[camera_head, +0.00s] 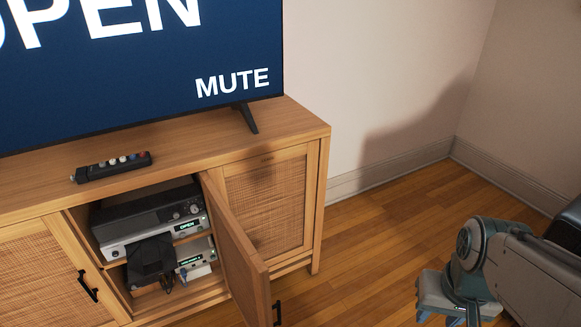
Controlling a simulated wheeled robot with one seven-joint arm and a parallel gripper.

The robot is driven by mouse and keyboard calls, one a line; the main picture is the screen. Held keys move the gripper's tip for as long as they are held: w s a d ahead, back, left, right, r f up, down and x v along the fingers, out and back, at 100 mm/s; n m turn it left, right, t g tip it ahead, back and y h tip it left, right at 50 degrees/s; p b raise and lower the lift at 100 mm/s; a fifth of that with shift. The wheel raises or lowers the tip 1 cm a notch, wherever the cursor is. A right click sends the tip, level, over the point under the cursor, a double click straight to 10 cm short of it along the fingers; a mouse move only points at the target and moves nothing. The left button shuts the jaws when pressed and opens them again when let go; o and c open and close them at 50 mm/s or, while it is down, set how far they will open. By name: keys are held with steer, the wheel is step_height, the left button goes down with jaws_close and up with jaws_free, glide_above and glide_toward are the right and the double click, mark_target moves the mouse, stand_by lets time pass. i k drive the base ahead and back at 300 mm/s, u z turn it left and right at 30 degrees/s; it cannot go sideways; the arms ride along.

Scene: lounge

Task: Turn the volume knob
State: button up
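A stack of black and silver audio units (150,222) sits on the upper shelf inside the cabinet. Small round knobs (194,209) show at the right end of its front; they are too small to tell which is the volume knob. A lit green display below them reads OPEN. My gripper (455,312) is at the bottom right, far to the right of the cabinet and apart from it. It is partly cut off by the frame's lower edge, and its fingertips are not clear. I see nothing held in it.
The wooden cabinet (160,140) has its middle door (236,255) swung open, standing out just right of the units. A black box (150,260) and lower units (197,262) are beneath. A remote (112,166) and a TV (140,75) are on top. Floor (365,240) right of the cabinet is clear.

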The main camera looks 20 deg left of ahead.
mark_target(194, 208)
steer(key=z, duration=0.5)
steer(key=k, duration=1.05)
steer(key=u, duration=1.05)
